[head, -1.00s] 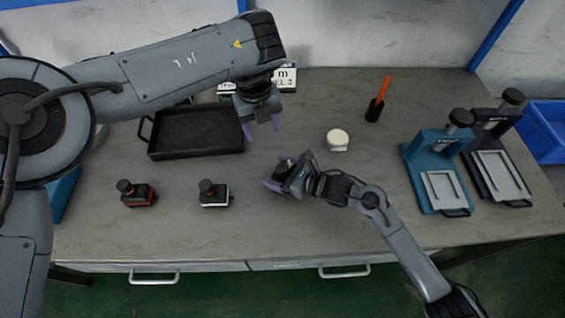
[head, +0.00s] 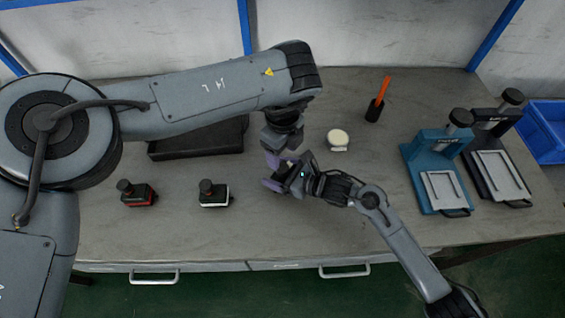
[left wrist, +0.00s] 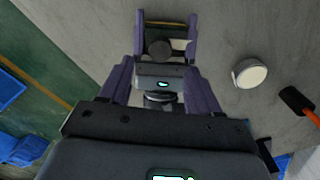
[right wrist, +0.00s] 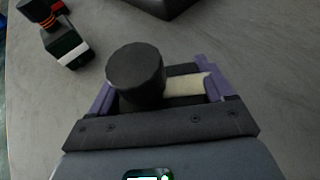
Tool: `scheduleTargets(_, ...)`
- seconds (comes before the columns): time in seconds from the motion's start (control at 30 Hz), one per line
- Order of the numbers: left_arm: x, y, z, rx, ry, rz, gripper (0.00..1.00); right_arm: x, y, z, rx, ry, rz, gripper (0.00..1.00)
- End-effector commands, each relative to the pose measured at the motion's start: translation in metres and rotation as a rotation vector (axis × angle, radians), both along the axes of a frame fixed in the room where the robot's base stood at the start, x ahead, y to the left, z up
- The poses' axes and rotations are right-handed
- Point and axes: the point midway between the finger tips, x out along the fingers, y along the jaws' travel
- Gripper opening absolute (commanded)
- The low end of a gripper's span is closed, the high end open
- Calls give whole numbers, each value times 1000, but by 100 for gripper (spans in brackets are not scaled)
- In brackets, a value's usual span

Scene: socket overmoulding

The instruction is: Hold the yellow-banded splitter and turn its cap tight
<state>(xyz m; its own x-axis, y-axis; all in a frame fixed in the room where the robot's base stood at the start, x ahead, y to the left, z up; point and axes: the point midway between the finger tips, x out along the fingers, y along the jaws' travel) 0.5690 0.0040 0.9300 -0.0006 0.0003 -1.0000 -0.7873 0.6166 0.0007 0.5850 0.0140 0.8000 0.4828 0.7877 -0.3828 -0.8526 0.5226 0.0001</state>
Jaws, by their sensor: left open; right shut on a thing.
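The splitter shows in the right wrist view with a round black cap (right wrist: 135,75) and a pale yellow band (right wrist: 187,86). My right gripper (head: 272,180) is shut on its body and holds it above the table. In the left wrist view, the cap (left wrist: 158,47) shows between the right gripper's purple fingers, with the yellow band (left wrist: 167,24) along the body's far edge. My left gripper (head: 279,158) is open just above the splitter, its fingers (left wrist: 160,80) apart and empty. In the head view the grippers mostly hide the splitter.
A red-banded splitter (head: 138,195) and a white-banded one (head: 213,195) stand at the left. A black tray (head: 195,148) lies behind, partly under my left arm. A round white object (head: 337,138), an orange-handled tool (head: 382,90), and teal (head: 437,165) and black (head: 495,150) presses stand right.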

Motion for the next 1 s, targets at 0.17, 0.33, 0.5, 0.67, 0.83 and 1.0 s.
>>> scheduleTargets(0.17, -1, 0, -30, 2, 2, 0, 62, 0, 0, 1, 1, -1, 0, 49)
scheduleTargets(0.33, 0, 0, -49, 0, 2, 1, 62, 0, 0, 1, 1, -1, 0, 49)
scheduleTargets(0.5, 0, 1, -58, 1, 0, 1, 62, 0, 0, 1, 1, -1, 0, 49)
scheduleTargets(0.67, 0, 1, -61, 1, -1, 0, 62, 0, 0, 1, 1, -1, 0, 49)
scheduleTargets(0.83, 0, 0, -60, 1, -1, 0, 62, 0, 0, 0, 1, -1, 0, 49)
scheduleTargets(1.0, 0, 0, -60, 0, 0, 0, 36, 0, 0, 0, 1, -1, 0, 49)
